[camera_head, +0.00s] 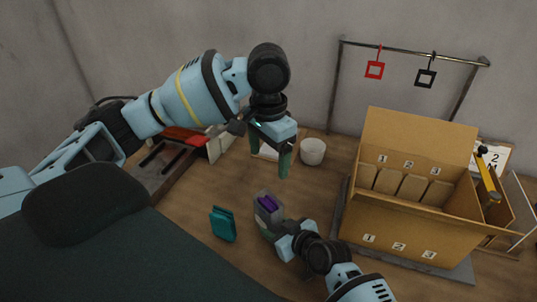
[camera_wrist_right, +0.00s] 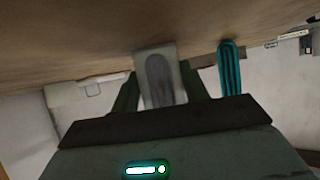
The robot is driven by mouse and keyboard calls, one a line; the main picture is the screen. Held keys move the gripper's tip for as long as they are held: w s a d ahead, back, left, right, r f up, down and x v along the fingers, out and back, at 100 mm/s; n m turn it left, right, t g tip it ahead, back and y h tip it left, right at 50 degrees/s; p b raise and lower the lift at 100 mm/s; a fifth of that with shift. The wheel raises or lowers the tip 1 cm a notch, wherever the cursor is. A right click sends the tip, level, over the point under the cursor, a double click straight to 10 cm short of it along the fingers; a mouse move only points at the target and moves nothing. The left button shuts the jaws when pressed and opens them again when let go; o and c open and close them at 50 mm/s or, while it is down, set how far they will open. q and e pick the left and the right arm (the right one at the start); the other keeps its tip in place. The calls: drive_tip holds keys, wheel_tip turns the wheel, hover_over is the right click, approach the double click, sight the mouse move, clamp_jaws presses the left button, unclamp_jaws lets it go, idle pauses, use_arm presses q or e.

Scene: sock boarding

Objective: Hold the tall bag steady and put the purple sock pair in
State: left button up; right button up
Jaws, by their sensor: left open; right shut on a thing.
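The tall bag (camera_head: 262,219) is a small grey pouch standing on the table. The purple sock pair (camera_head: 267,203) shows inside its open mouth; its lower part is hidden by the bag walls. My right gripper (camera_wrist_right: 160,90) is shut on the bag, with one finger on each side of it. The right wrist view shows the grey bag face (camera_wrist_right: 144,67) with a dark oval on it between the fingers. My left gripper (camera_head: 270,157) is open and empty, pointing down above the bag and apart from the purple socks.
A teal sock pair (camera_head: 223,224) stands left of the bag. A white cup (camera_head: 312,151) stands behind. A cardboard box (camera_head: 408,230) with numbered slots is at right. A rail (camera_head: 405,52) with red and black tags stands at the back. Bare table lies between bag and cup.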

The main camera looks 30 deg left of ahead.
drive_tip(key=o, duration=0.8)
drive_tip(key=shift+o, duration=0.2)
drive_tip(key=shift+v, duration=6.05)
drive_tip(key=shift+f, duration=0.1)
